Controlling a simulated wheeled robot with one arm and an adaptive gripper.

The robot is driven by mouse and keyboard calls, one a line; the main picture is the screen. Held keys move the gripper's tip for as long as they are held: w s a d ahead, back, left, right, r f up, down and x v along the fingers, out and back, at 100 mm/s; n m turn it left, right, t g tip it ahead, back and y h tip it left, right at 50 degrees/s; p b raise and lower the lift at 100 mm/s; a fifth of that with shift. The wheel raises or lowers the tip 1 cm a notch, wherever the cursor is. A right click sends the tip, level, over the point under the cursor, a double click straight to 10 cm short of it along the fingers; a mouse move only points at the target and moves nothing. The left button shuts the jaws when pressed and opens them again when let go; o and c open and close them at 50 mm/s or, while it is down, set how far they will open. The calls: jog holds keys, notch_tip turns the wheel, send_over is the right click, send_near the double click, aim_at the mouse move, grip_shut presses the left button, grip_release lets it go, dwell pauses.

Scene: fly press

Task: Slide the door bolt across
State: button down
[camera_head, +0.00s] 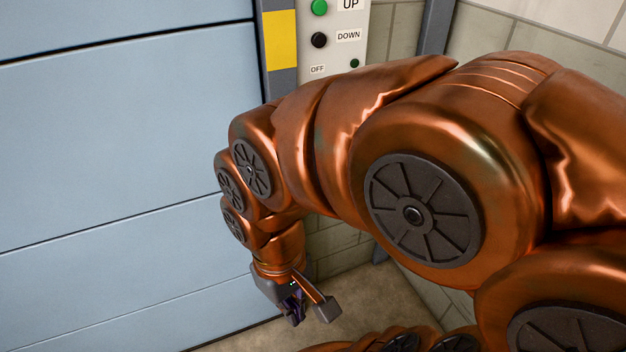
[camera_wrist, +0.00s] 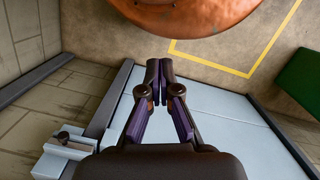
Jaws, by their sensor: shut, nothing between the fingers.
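The pale blue panelled door (camera_head: 120,150) fills the left of the head view. It also shows in the wrist view (camera_wrist: 215,112), behind and around the fingers. My gripper (camera_head: 296,312) hangs low by the door's right edge in the head view. In the wrist view its purple fingers (camera_wrist: 158,78) meet at the tips with nothing between them. A pale grey block with a dark knob (camera_wrist: 64,136) sits at the lower left of the wrist view, apart from the fingers. I cannot tell whether it is the bolt. No bolt is clearly visible in the head view.
A control panel (camera_head: 330,55) with UP, DOWN and OFF labels stands right of the door, beside a yellow-marked grey post (camera_head: 281,40). Block walls (camera_head: 337,240) meet in the corner. Bare floor (camera_wrist: 215,62) with a yellow line and a green object (camera_wrist: 302,85) show in the wrist view.

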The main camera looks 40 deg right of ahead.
jog(key=w+d+r+m+t+y, duration=0.1)
jog(key=w+d+r+m, duration=0.2)
jog(key=w+d+m, duration=0.6)
jog(key=w+d+r+m+y, duration=0.1)
jog(key=w+d+r+m, duration=0.3)
jog(key=w, duration=0.8)
jog(key=d+f+m, duration=0.1)
jog(key=d+m, duration=0.2)
jog(key=d, duration=0.5)
jog(key=w+d+f+m+t+b, duration=0.1)
jog(key=d+f+m, duration=0.1)
jog(key=d, duration=0.6)
jog(key=d+f+m, duration=0.2)
jog(key=d+m, duration=0.2)
jog(key=d, duration=0.5)
jog(key=shift+w+m+t, duration=0.15)
jog(key=shift+m+t, duration=0.15)
jog(key=shift+a+f, duration=0.1)
